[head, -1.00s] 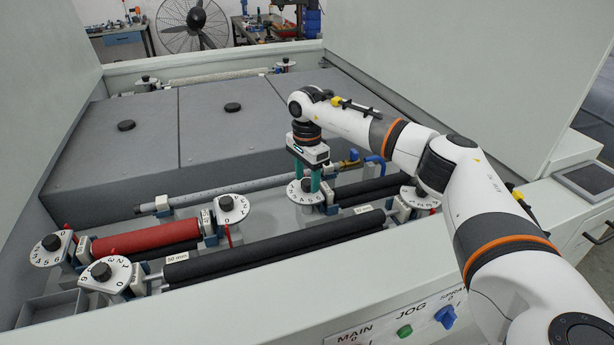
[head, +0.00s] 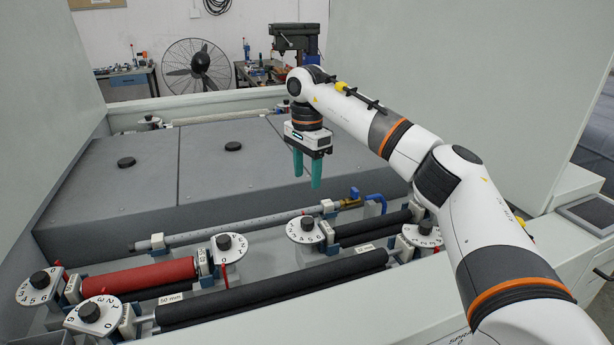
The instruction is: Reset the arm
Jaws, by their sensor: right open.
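My right arm comes in from the right. Its gripper (head: 307,183) has green fingers, points down, and is open and empty. It hangs above the plate processor, clear of the white numbered dial with a black knob (head: 306,226) below it. Other dials with black knobs sit at the front left (head: 90,313), far left (head: 39,283), centre (head: 229,246) and right (head: 424,231). My left gripper is not in view.
A red roller (head: 140,276) and a long black roller (head: 270,287) lie at the front. A metal pipe (head: 240,227) runs behind them. Grey covers (head: 200,170) fill the back. Tall pale side walls (head: 460,100) flank the machine. Free air surrounds the gripper.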

